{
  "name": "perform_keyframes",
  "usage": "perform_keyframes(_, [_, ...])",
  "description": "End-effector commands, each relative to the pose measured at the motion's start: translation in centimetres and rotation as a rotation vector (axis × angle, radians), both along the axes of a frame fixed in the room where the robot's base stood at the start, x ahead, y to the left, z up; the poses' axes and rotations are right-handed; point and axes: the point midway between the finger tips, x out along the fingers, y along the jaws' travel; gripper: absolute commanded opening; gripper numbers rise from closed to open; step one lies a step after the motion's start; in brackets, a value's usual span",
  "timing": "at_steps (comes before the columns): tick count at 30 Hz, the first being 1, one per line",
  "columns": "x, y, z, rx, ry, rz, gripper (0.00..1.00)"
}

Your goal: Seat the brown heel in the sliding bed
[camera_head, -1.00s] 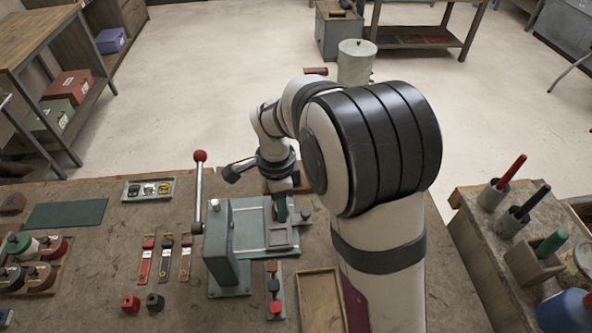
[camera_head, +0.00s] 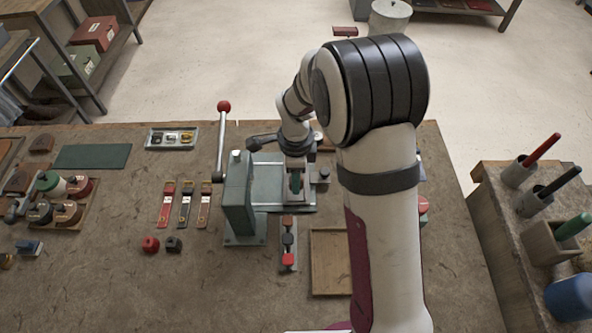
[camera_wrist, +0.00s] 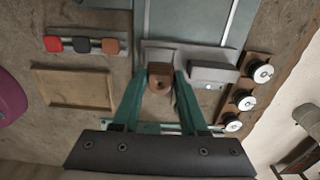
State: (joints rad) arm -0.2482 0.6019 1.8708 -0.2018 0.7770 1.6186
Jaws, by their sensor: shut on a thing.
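The brown heel (camera_wrist: 161,78) shows in the wrist view between the two green fingers of my gripper (camera_wrist: 163,71). My gripper is shut on it. It is at the near end of the grey sliding bed (camera_wrist: 190,52), and I cannot tell whether it touches the bed. In the head view my gripper (camera_head: 296,185) points down over the bed of the green stitcher (camera_head: 238,200), right of its upright post. The heel itself is hidden there by the fingers and wrist.
A strip with brown, black and red pieces (camera_head: 288,266) lies in front of the stitcher, beside an empty wooden tray (camera_head: 330,262). A red-knobbed lever (camera_head: 222,140) stands left of my gripper. Spools (camera_wrist: 248,98) are nearby.

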Motion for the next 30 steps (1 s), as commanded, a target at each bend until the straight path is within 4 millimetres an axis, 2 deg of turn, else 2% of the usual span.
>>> perform_keyframes(3, [0.0, 0.0, -1.5, -0.001, 0.002, 0.0, 0.0])
perform_keyframes(9, [0.0, 0.1, -2.7, 0.0, -0.001, 0.0, 0.0])
perform_keyframes(30, [0.0, 0.1, -2.8, 0.0, -0.002, 0.0, 0.0])
